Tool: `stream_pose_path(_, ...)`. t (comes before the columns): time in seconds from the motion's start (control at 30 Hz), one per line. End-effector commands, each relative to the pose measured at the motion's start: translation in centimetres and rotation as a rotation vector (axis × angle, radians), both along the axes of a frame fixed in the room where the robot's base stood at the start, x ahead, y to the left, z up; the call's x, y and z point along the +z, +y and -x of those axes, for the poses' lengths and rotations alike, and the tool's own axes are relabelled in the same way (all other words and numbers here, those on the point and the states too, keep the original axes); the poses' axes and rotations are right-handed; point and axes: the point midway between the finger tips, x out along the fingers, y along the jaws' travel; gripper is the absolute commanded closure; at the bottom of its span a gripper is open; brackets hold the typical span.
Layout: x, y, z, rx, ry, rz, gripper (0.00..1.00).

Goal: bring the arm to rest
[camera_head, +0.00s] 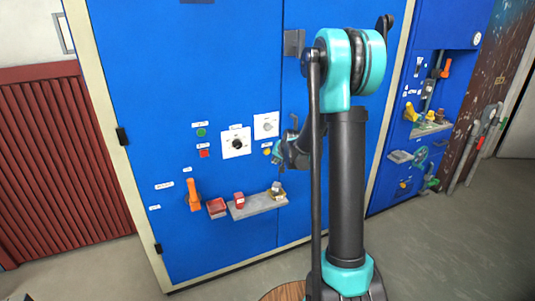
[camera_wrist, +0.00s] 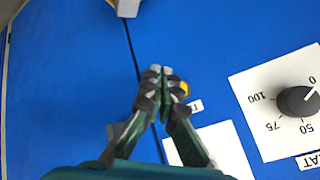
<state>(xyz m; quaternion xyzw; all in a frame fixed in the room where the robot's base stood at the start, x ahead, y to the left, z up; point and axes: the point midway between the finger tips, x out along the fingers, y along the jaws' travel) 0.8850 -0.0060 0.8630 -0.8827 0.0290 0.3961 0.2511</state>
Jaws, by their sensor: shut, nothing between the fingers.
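My arm stands raised in front of the blue cabinet (camera_head: 220,60), its dark upper links covering part of the cabinet front in the head view. My gripper (camera_wrist: 160,72) is shut and empty in the wrist view, with its fingertips together in front of the blue panel. A yellow button (camera_wrist: 182,88) shows just right of the fingertips; I cannot tell whether they touch it. In the head view my gripper (camera_head: 292,125) is small and partly hidden behind my arm, near the white dial plates.
A dial plate with a black knob (camera_head: 237,143) sits left of my gripper. Below are an orange handle (camera_head: 193,195), a grey shelf (camera_head: 255,206) with small items, and a red box (camera_head: 217,207). A second blue cabinet (camera_head: 440,25) stands at right. Grey floor (camera_head: 420,245) is open at right.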

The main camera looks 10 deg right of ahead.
Motion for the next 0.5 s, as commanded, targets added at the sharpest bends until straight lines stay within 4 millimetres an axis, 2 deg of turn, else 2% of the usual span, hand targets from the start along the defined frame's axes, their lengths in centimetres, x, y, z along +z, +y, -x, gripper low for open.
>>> stream_pose_path(0.33, 0.0, 0.0, 0.2, 0.001, 0.001, 0.002, 1.00)
stream_pose_path(0.43, 0.4, -0.1, 1.5, 0.013, 0.012, 0.017, 1.00)
stream_pose_path(0.5, 0.7, -0.2, 3.4, 0.027, 0.027, 0.037, 1.00)
